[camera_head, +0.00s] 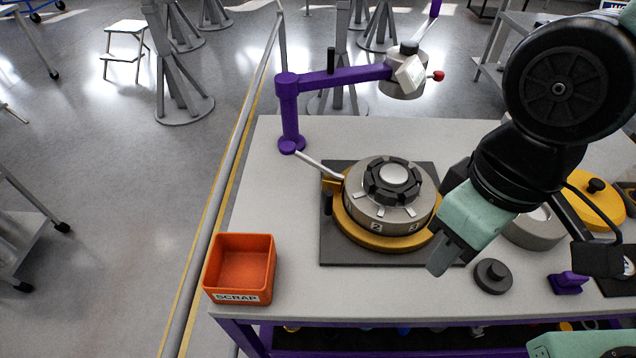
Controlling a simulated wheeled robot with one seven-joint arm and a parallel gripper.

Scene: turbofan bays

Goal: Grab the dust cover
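Two lid-like things could be the dust cover, and I cannot tell which is. One is a yellow round lid with a black knob (595,205) at the right of the bench, partly behind my arm. The other is a small dark grey round cap with a knob (493,276) near the front edge. My mint-green gripper (442,262) points down above the bench, left of and above the dark cap in the picture and apart from the yellow lid. The gap between its fingers does not show, and nothing is visible in it.
A grey turbine-like unit on a yellow ring (385,205) sits on a dark mat (340,252) just left of my gripper. A purple swing arm (340,78) stands behind it. An orange SCRAP bin (240,268) is front left. A purple bracket (567,283) is front right.

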